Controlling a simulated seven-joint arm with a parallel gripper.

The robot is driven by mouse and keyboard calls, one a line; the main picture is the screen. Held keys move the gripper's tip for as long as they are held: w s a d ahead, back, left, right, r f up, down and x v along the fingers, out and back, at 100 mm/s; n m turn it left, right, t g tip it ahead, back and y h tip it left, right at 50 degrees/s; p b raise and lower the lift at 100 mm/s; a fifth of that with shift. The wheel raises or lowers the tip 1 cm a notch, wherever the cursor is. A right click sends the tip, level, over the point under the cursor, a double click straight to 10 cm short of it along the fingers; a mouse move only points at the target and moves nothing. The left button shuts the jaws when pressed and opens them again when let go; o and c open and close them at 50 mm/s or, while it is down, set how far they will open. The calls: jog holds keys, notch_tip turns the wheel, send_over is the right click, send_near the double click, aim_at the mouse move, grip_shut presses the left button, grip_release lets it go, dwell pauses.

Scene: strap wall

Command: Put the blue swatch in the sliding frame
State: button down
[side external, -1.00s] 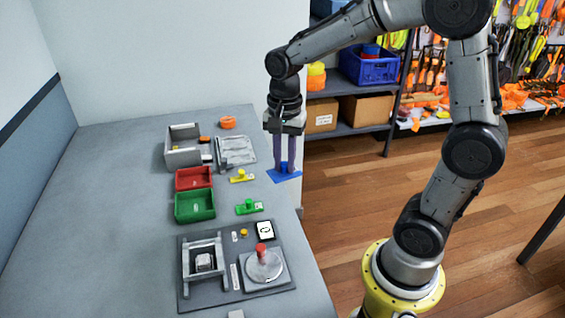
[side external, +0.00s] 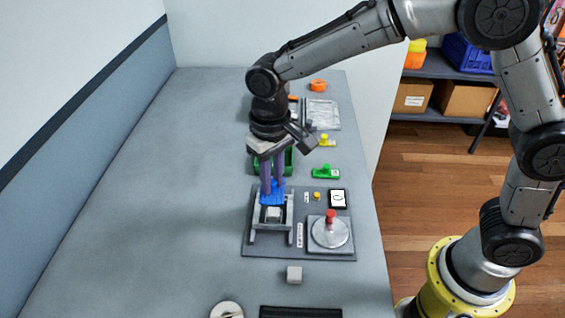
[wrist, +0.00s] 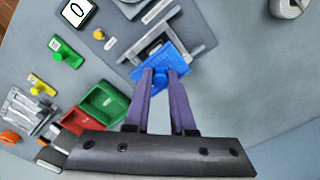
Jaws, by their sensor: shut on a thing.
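The blue swatch (side external: 272,195) is a flat blue piece, held between the fingertips of my gripper (side external: 272,184). In the wrist view the swatch (wrist: 147,60) lies tilted in the picture, with the fingers of my gripper (wrist: 161,72) shut on a small blue raised part of it. The grey sliding frame (side external: 289,224) stands on a dark board. The swatch is over or at the far end of the frame; I cannot tell whether they touch. In the wrist view the swatch covers part of the frame (wrist: 192,50). A light block shows inside the frame.
The board also bears a round plate with a red knob (side external: 330,217), a yellow button (side external: 317,196) and a black-edged card (side external: 338,199). Green (wrist: 104,103) and red (wrist: 75,121) bins are close by. The table's left side is clear.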

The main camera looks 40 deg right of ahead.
jog(key=shift+f, duration=3)
jog(key=shift+f, duration=0.2)
jog(key=c, duration=0.7)
grip_release()
jog(key=shift+o, duration=0.4)
jog(key=o, duration=0.3)
jog(key=shift+o, duration=0.2)
